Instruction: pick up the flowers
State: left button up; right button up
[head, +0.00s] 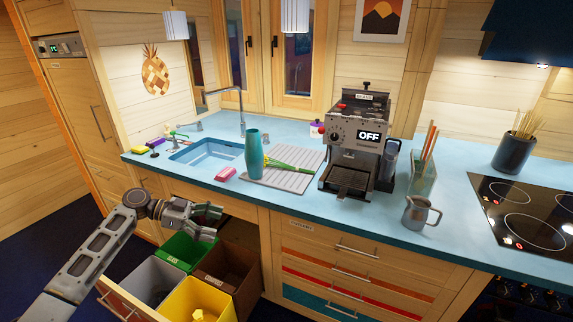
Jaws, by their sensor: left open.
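The flowers (287,166) lie on the grey ribbed drying mat (301,182) right of the sink. Their green stems run to the right, and a yellow part shows close beside the teal vase (253,155). The vase stands upright on the mat's left part and may hide part of the flowers. My left gripper (218,222) is open and empty. In the picture it is below and left of the vase, in front of the counter edge and over the open bin drawer, apart from the flowers. My right gripper is not in view.
The blue counter (228,198) holds a pink sponge (225,174), a coffee machine (352,140), a metal jug (420,212) and a glass of straws (423,172). A tall faucet (238,105) rises behind the sink (204,153). The pulled-out drawer holds green, yellow (222,299), grey and brown bins.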

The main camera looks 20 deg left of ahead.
aim_at(285, 166)
jog(key=i+j, duration=0.2)
jog(key=i, duration=0.35)
jog(key=i+j, duration=0.25)
jog(key=i, duration=0.25)
jog(key=i+j, duration=0.2)
jog(key=i, duration=0.35)
